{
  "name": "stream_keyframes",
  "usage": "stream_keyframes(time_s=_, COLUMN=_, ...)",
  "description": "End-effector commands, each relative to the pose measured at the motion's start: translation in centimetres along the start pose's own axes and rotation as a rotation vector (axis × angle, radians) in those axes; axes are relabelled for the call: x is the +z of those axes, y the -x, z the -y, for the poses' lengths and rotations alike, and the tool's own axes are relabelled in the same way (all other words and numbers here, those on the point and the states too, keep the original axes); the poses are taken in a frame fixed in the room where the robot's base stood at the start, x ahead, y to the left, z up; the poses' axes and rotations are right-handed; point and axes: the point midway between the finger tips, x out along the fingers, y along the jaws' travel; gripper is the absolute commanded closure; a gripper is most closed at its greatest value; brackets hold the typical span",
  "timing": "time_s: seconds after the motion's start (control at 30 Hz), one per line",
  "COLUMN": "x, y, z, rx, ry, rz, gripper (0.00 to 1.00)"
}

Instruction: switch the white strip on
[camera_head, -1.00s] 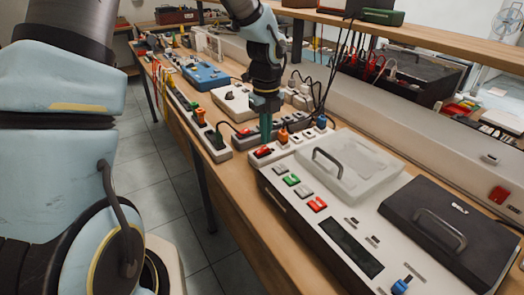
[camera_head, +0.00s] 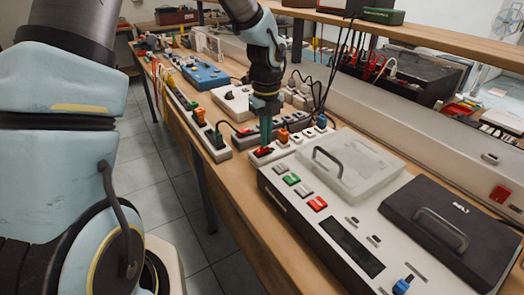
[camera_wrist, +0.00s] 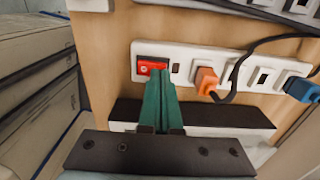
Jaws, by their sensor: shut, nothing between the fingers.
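The white strip (camera_head: 298,141) lies on the bench just behind the large pale panel, with an orange plug (camera_head: 283,136) and a blue plug (camera_head: 321,121) in it. Its red rocker switch (camera_wrist: 148,66) is at its left end in the wrist view. My gripper (camera_head: 265,146) points down over that end, its green fingers together and empty. In the wrist view the fingertips (camera_wrist: 158,76) overlap the right part of the red switch and hide some of it. I cannot tell whether they touch it or which way the rocker is tilted.
The pale panel (camera_head: 330,228) with coloured buttons and a clear lidded cover (camera_head: 350,170) stands in front. Black cables (camera_head: 325,85) hang to the right of my gripper.

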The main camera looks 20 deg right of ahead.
Motion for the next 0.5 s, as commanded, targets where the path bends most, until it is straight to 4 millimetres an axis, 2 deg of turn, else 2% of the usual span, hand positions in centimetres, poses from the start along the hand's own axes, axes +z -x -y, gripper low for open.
stream_keyframes(time_s=0.5, x=-0.02, y=-0.82, z=-0.03, rx=0.001, ry=0.000, rz=-0.001, gripper=1.00)
